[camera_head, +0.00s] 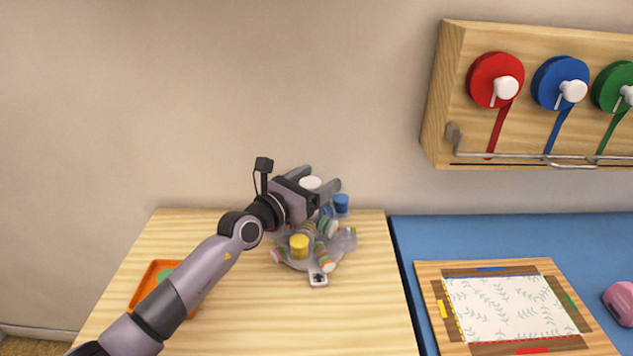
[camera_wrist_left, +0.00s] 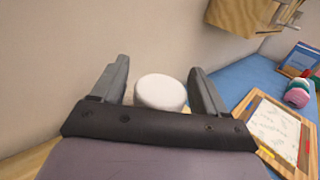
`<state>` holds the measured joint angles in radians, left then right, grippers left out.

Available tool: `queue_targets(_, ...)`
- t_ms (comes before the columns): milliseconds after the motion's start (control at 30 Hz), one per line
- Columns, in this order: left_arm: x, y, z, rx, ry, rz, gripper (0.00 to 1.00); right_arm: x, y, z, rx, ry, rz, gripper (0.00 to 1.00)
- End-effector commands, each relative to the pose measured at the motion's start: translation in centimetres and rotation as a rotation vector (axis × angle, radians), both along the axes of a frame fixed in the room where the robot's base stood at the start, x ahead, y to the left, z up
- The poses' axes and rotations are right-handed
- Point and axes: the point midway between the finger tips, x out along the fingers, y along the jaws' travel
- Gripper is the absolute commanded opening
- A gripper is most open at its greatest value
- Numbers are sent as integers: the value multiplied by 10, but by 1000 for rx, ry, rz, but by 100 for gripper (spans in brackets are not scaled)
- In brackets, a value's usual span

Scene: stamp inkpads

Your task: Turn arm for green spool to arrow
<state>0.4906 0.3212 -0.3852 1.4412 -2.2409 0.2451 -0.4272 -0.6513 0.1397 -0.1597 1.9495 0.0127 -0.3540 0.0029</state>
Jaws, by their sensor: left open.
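A carousel with several striped arms (camera_head: 326,259) stands on the wooden table. A yellow cap (camera_head: 299,246) and a blue cap (camera_head: 341,203) show on it. A small plate with a dark arrow (camera_head: 318,279) lies at its front edge. My left gripper (camera_head: 322,178) is over the back of the carousel, open, with a white round knob (camera_head: 311,183) between its fingers. In the left wrist view the knob (camera_wrist_left: 160,92) shows gaps to both fingers. A green spool (camera_head: 610,87) hangs on the wall board. My gripper hides part of the carousel, and I cannot make out a green-capped arm.
The wall board (camera_head: 440,95) also carries a red spool (camera_head: 490,80) and a blue spool (camera_head: 556,82) above a metal rail. An orange tray (camera_head: 150,281) lies partly behind my left arm. A framed leaf-patterned sheet (camera_head: 505,307) lies on the blue mat. The table's front right is clear.

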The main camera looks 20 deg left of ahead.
Motion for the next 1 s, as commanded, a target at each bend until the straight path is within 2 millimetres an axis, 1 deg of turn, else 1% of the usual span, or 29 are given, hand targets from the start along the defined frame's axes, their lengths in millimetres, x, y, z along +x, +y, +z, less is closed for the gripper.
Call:
queue_targets(333, 3, -2, 0, 0, 0, -1, 74, 0, 0, 0, 0, 0, 0, 80)
queue_targets(367, 3, -2, 0, -1, 0, -1, 67, 0, 0, 0, 0, 0, 0, 80)
queue_targets(400, 3, -2, 0, -1, 0, -1, 54, 0, 0, 0, 0, 0, 0, 80)
queue_targets(467, 3, -2, 0, -1, 0, -1, 35, 0, 0, 0, 0, 0, 0, 80)
queue_targets(500, 3, -2, 0, -1, 0, 0, 22, 0, 0, 0, 0, 0, 0, 80)
queue_targets(567, 3, -2, 0, -1, 0, 0, 2, 0, 0, 0, 0, 0, 0, 80)
queue_targets(600, 3, -2, 1, -1, 0, 0, 0, 0, 0, 0, 0, -1, 0, 80)
queue_targets(1000, 1, -3, 3, -2, -5, -8, 0, 1, 0, 0, -1, -2, 0, 80)
